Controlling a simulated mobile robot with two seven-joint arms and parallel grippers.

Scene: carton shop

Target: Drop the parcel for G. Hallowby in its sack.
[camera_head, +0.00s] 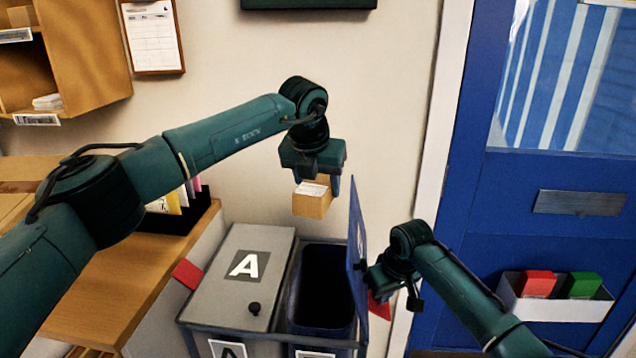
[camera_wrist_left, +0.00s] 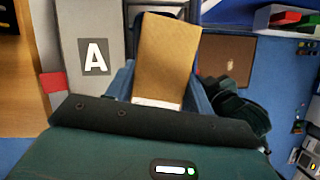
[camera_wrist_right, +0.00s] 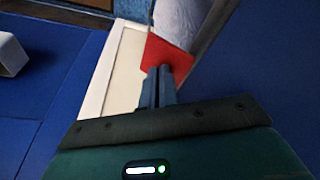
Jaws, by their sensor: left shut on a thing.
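My left gripper (camera_head: 316,182) is shut on a small brown parcel (camera_head: 311,204) with a white label, its writing too small to read. It holds the parcel in the air above the open dark-blue sack compartment (camera_head: 322,285). The parcel fills the middle of the left wrist view (camera_wrist_left: 166,60). The compartment's blue lid (camera_head: 356,240) stands upright on its right side. The grey lid marked A (camera_head: 245,285) beside it is closed. My right gripper (camera_head: 374,283) is by the raised lid and its red tab (camera_head: 379,306); its fingers look together against the tab (camera_wrist_right: 167,58).
A wooden counter (camera_head: 110,290) with a black file holder stands at the left. A blue door (camera_head: 545,210) and a white bin (camera_head: 560,309) with red and green boxes are at the right. A second red tab (camera_head: 187,273) sticks out left of the grey lid.

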